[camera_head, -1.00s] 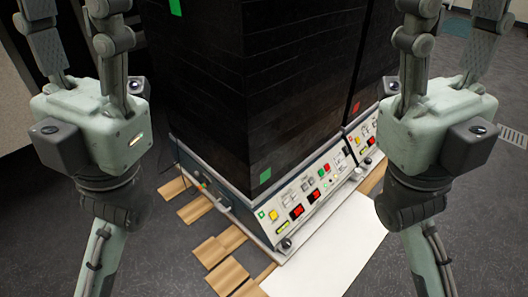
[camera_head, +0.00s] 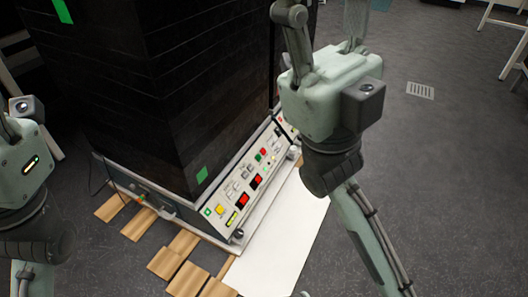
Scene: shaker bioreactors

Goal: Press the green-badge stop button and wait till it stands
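The near shaker is a tall black cabinet (camera_head: 170,100) with a green square badge (camera_head: 202,174) low on its front corner. Its sloped white control panel (camera_head: 230,190) carries a yellow button (camera_head: 220,209), two red displays, and a small red button (camera_head: 264,152) beside a green one (camera_head: 258,157). Which of these is the stop button is too small to read. My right gripper (camera_head: 325,20) is open and empty, pointing up the picture, right of the panel and not touching it; its fingertips reach the top edge. My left gripper (camera_head: 22,165) is mostly cut off at the left edge.
A white sheet (camera_head: 275,245) and wooden slats (camera_head: 175,255) lie on the floor by the base. Open grey floor with a drain grate (camera_head: 420,91) is at right.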

